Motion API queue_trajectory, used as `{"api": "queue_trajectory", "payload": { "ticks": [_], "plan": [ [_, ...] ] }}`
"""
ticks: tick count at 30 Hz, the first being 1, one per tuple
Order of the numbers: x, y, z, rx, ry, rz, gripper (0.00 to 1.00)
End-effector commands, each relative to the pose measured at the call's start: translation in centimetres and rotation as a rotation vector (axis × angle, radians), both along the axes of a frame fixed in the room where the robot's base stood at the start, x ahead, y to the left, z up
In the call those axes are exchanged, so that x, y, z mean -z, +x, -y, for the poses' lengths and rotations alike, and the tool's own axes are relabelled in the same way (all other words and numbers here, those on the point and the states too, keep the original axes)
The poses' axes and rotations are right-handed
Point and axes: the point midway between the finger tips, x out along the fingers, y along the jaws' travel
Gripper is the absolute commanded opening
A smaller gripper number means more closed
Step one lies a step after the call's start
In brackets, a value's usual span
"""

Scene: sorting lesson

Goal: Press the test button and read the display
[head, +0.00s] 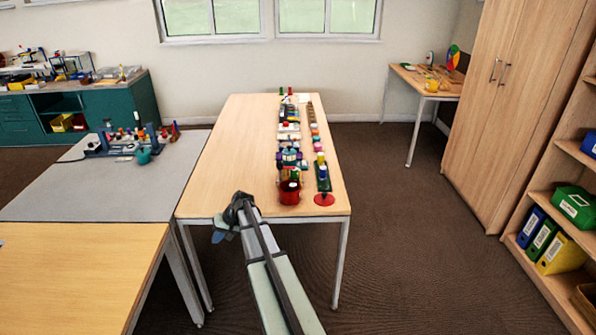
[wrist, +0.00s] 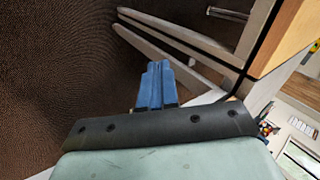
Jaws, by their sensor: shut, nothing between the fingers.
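My gripper (head: 221,236) hangs at the front left corner of the central wooden table in the head view, at the side of its edge. In the wrist view its blue fingers (wrist: 156,82) are together with nothing between them, and dark carpet and table legs lie beyond. No test button or display can be made out for certain; the things are too small. A blue apparatus (head: 120,145) with a cable stands on the grey-topped table, left of and beyond my gripper. My gripper touches none of these small items.
The central wooden table (head: 225,150) carries rows of small coloured items along its right half, with a red pot (head: 289,193) near the front; its left half is bare. The grey table (head: 60,190) adjoins it at left. A tall cupboard (head: 520,100) stands at right.

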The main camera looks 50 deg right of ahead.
Motion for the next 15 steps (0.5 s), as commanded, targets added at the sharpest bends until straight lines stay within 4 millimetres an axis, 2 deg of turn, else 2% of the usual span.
{"api": "queue_trajectory", "payload": {
  "ticks": [1, 6, 11, 15],
  "plan": [
    [-1.6, 1.1, 1.5, 0.015, 0.002, 0.028, 0.0],
    [-6.6, 3.4, 5.6, 0.056, 0.01, 0.108, 0.0],
    [-11.2, 5.0, 9.8, 0.097, 0.011, 0.181, 0.0],
    [-14.9, 5.9, 13.9, 0.138, 0.002, 0.237, 0.0]
  ]
}}
